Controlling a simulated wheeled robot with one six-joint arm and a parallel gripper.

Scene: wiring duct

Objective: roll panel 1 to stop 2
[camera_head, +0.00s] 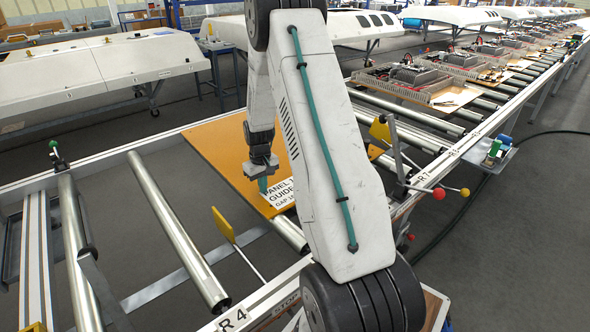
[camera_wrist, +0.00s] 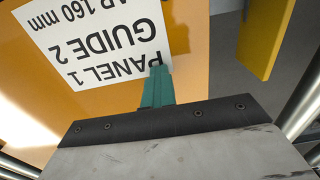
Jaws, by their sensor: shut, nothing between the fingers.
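Panel 1 (camera_head: 213,147) is a flat orange board lying on the rollers behind my arm. Its white label (camera_head: 279,198) reads "PANEL 1, GUIDE 2"; in the wrist view the label (camera_wrist: 95,40) also reads "160 mm". My gripper (camera_head: 263,185) is shut and empty, its teal fingers pointing down over the panel by the label. In the wrist view the fingertips (camera_wrist: 158,72) overlap the label's edge; I cannot tell whether they touch. A yellow plate (camera_head: 224,226) stands in front of the panel, and another (camera_head: 380,130) stands to its right. No number shows on either, so I cannot tell which is stop 2.
Bare rollers (camera_head: 178,235) with open gaps lie left of the panel. The near rail (camera_head: 262,303) carries an "R 4" mark and a partly hidden "STOP" mark. A red-knobbed lever (camera_head: 438,193) stands at the right. Further panels with parts (camera_head: 420,85) line the conveyor behind.

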